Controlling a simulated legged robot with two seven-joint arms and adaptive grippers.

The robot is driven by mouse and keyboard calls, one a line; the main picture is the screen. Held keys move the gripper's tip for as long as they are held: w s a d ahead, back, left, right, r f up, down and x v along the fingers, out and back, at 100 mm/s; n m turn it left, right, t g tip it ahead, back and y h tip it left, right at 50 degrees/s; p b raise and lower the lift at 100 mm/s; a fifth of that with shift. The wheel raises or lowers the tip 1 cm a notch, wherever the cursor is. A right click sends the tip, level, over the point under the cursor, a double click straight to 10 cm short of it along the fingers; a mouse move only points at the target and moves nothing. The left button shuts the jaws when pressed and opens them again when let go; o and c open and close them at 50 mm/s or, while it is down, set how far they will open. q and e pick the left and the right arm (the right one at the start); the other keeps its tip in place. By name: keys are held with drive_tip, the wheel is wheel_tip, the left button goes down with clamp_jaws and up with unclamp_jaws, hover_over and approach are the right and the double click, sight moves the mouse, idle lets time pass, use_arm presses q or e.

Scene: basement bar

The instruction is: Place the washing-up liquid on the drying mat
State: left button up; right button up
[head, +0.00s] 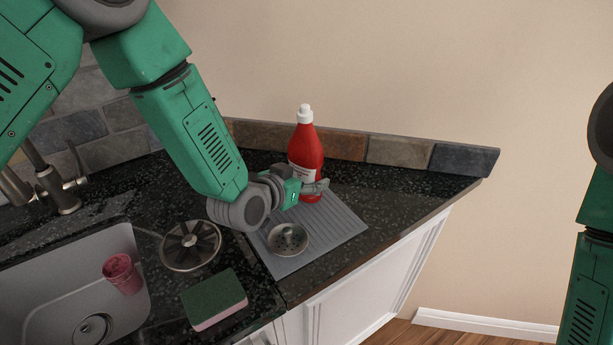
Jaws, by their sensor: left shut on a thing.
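The washing-up liquid (306,151) is a red bottle with a white cap and a pale label. It is upright over the far part of the grey ribbed drying mat (343,229) on the dark counter. My left gripper (318,187) is shut on the lower part of the bottle. The gripper and arm hide some of the bottle's side and part of the mat. I cannot tell whether the bottle's base touches the mat. Part of my right arm shows at the right edge; its gripper is out of view.
A round metal strainer (289,239) sits on the near part of the mat. A second strainer with dark vanes (191,246) and a green and pink sponge (214,300) lie left of it. A pink cup (122,273) is in the sink (60,285). A low stone backsplash (400,151) runs behind.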

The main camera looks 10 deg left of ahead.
use_arm(q)
drive_tip(key=o, duration=1.7)
drive_tip(key=shift+a, duration=0.25)
drive_tip(key=shift+d, duration=0.25)
drive_tip(key=shift+s+r, duration=0.1)
drive_tip(key=shift+s, duration=0.1)
drive_tip(key=v, duration=1.1)
drive_tip(key=shift+a+b, duration=0.3)
drive_tip(key=shift+b, duration=0.05)
drive_tip(key=shift+s, duration=0.25)
drive_tip(key=shift+d+r, duration=0.1)
drive_tip(key=shift+d, duration=0.1)
